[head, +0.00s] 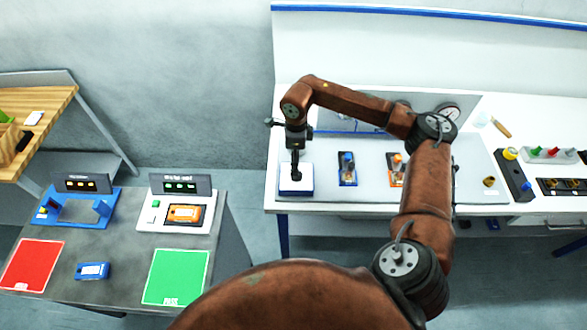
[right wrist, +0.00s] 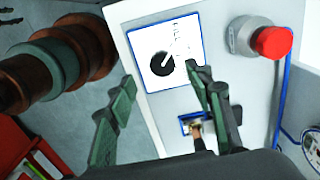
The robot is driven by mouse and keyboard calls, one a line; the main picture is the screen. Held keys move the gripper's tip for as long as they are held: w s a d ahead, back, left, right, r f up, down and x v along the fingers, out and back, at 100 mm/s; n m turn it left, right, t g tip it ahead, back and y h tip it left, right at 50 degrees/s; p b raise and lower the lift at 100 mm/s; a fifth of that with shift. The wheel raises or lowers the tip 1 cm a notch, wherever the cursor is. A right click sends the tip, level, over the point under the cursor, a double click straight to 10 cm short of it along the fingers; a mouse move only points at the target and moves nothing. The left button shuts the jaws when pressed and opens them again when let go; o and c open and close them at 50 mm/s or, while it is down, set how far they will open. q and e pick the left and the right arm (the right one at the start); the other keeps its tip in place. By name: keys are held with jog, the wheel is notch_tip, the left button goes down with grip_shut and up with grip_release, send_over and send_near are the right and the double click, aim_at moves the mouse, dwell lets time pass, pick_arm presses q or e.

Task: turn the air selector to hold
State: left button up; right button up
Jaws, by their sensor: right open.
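The air selector is a black round knob (right wrist: 163,64) on a white square plate with a blue border (right wrist: 184,22), clear in the right wrist view. A pale pointer line runs from the knob toward the upper right; the small lettering is too blurred to read. In the head view, the white plate (head: 302,188) lies at the left end of the bench, its knob mostly hidden by my gripper. My right gripper (right wrist: 160,74) is open, its green fingertips on either side of the knob in the picture. I cannot tell whether they touch it. My left gripper is not in view.
A red push button (right wrist: 272,42) and a blue bracket (right wrist: 184,125) sit on the panel nearby. The bench also holds blue and orange fixtures (head: 347,178) to the right. A grey table (head: 126,240) with red and green mats stands at the left, across a floor gap.

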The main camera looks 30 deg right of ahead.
jog(key=shift+d+f, duration=0.25)
jog(key=shift+d, duration=0.1)
jog(key=shift+s+f+p, duration=0.1)
jog(key=shift+f+p, duration=0.55)
jog(key=shift+f, duration=2.9)
jog(key=c, duration=1.1)
